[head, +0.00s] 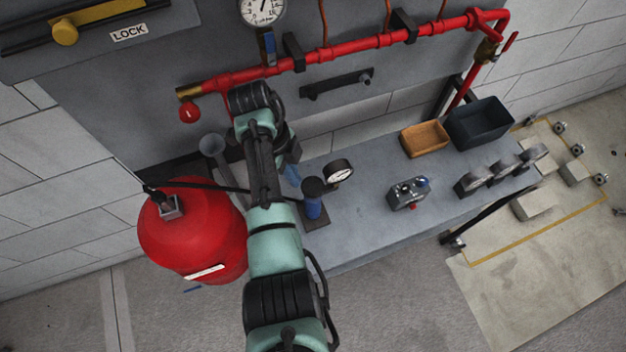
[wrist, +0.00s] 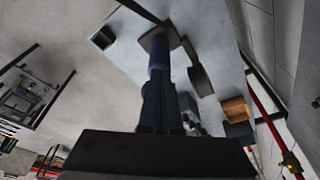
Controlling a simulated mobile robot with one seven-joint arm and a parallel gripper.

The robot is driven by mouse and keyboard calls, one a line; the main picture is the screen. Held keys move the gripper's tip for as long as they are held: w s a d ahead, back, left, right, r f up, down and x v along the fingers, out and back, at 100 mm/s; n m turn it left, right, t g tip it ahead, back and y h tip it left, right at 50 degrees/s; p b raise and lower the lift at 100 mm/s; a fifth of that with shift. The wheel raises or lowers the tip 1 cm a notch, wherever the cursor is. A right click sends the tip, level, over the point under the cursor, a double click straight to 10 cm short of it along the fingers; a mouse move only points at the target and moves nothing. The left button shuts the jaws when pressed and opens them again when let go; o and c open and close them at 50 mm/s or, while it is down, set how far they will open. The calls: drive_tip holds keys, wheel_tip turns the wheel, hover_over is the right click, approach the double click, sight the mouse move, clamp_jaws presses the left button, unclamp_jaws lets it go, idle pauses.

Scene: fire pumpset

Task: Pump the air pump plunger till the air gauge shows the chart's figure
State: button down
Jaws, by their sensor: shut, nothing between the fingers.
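The air pump stands on the grey bench as a short blue cylinder (head: 313,206) with a black top, on a dark base plate. The air gauge (head: 340,172), with a white dial, is beside it; its needle is too small to read. In the wrist view the blue pump body (wrist: 158,58) lies straight beyond my gripper (wrist: 160,98), and the dark back of the gauge (wrist: 200,80) is to its right. My gripper is shut and empty, its fingers pointing toward the pump; I cannot tell whether they touch it. The chart cannot be made out.
A red tank (head: 192,232) stands left of my arm. A red pipe (head: 350,54) with a gauge (head: 262,10) runs along the wall. A small block device (head: 408,192), several gauges, a brown tray (head: 425,140) and a dark bin (head: 480,124) are on the bench.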

drive_tip(key=p+v, duration=0.3)
drive_tip(key=v, duration=1)
drive_tip(key=shift+a+f, duration=0.1)
idle(0.7)
